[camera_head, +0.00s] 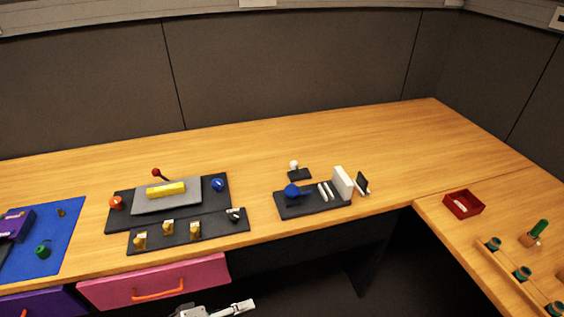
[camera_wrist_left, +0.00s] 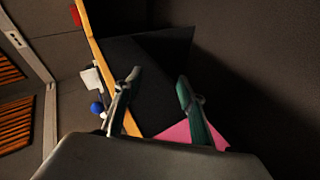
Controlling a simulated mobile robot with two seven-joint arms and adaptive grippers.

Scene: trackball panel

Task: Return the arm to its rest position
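My left gripper (camera_head: 246,305) shows at the bottom edge of the head view, low in front of the desk and below the pink drawer. Most of that arm is cut off by the frame. In the left wrist view the two fingers of the gripper (camera_wrist_left: 160,82) stand apart with nothing between them. The trackball panel (camera_head: 315,208), a dark base with a blue ball (camera_head: 292,191) and a white upright plate (camera_head: 343,182), stands on the desk well clear of the gripper. The blue ball also shows in the left wrist view (camera_wrist_left: 96,108). My right gripper is not seen.
A pink drawer (camera_head: 205,274) with an orange handle is just above the gripper. A dark switch panel (camera_head: 122,222) and a blue mat (camera_head: 62,245) lie left. A red tray (camera_head: 450,201) and a wooden rack stand right. The back of the desk is clear.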

